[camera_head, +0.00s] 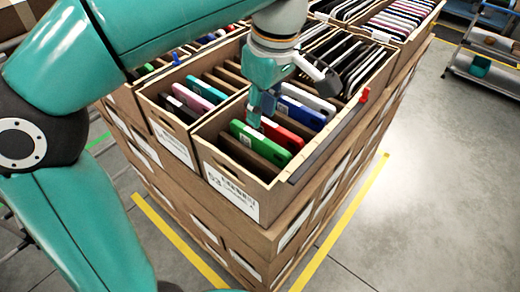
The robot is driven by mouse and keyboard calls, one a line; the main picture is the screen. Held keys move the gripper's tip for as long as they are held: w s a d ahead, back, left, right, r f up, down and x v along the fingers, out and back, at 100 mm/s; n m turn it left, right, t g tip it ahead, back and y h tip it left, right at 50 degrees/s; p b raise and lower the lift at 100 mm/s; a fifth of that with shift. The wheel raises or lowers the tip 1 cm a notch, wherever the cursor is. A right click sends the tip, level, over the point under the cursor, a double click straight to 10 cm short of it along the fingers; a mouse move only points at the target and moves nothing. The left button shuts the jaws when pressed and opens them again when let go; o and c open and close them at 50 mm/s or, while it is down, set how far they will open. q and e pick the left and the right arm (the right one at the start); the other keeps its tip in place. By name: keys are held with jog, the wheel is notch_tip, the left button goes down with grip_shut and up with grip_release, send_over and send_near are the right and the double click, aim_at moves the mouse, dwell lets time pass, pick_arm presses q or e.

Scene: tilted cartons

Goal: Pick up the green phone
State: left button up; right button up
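A green phone (260,143) stands on edge, leaning, near the front of the right-hand front carton (222,165). A red phone (282,134) is right behind it, with blue phones (302,113) farther back. My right gripper is not in view.
Cartons are stacked in tiers, with more phones in the rows behind (395,25). A small red piece (364,95) sticks up at the right edge. Yellow floor lines (345,215) run around the stack. The floor to the right is clear up to a cart (485,60).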

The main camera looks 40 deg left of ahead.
aim_at(259, 136)
pick_arm(q)
jog(key=f, duration=0.5)
jog(key=a+f, duration=0.1)
jog(key=f, duration=0.2)
jog(key=shift+w+f, duration=0.1)
jog(key=shift+w, duration=0.05)
jog(key=shift+d, duration=0.1)
jog(key=shift+c, duration=0.2)
grip_shut()
